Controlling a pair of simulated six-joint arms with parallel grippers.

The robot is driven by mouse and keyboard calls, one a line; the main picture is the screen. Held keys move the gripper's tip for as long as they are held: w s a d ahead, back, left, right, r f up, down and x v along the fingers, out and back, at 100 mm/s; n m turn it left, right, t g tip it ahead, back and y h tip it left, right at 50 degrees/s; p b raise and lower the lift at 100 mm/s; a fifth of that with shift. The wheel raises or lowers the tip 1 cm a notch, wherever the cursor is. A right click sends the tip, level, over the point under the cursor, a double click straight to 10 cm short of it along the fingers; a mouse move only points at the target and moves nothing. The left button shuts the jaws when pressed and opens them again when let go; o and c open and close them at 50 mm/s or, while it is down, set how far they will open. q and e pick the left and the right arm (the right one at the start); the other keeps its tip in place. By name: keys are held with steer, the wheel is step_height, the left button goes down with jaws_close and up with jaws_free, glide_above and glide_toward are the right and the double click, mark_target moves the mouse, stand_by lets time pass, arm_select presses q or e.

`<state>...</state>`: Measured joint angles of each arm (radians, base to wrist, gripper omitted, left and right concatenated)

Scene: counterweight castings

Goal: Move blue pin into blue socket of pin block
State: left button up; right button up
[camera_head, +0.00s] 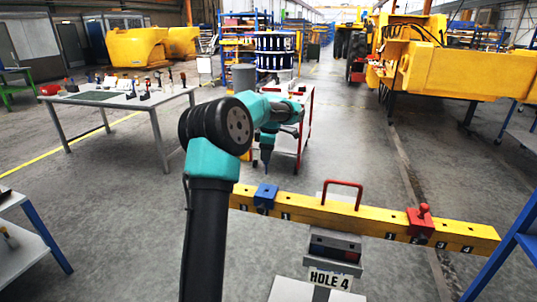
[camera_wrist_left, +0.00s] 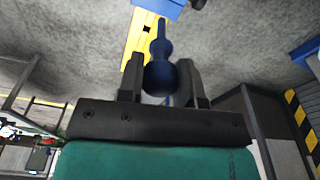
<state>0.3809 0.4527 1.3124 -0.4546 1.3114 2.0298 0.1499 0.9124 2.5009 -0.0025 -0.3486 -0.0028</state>
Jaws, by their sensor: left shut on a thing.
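My left gripper (camera_head: 267,142) is shut on the blue pin (camera_wrist_left: 159,76), which shows a round knob and a narrower shaft between the two fingers (camera_wrist_left: 160,84) in the wrist view. In the head view the pin (camera_head: 266,160) hangs point down, above and apart from the blue socket (camera_head: 265,196). That socket is a blue block near the left end of a yellow bar (camera_head: 300,208). A blue block also shows at the top edge of the wrist view (camera_wrist_left: 158,3). My right gripper is not in view.
A red block with a red pin (camera_head: 422,217) sits toward the bar's right end. A red handle (camera_head: 343,188) rises from the middle. A "HOLE 4" sign (camera_head: 330,279) stands below. A red cart (camera_head: 302,125) stands behind my gripper. A table with small items (camera_head: 125,97) is at left.

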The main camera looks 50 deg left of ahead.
arm_select(q)
steer(key=shift+r, duration=0.2)
steer(key=shift+r, duration=3.2)
steer(key=shift+d, duration=0.1)
steer(key=s+d+m, duration=0.1)
steer(key=d+m, duration=0.4)
steer(key=d, duration=2.2)
steer(key=shift+d+t, duration=0.3)
steer(key=shift+d, duration=0.1)
steer(key=shift+s+f, duration=0.1)
steer(key=shift+f, duration=0.05)
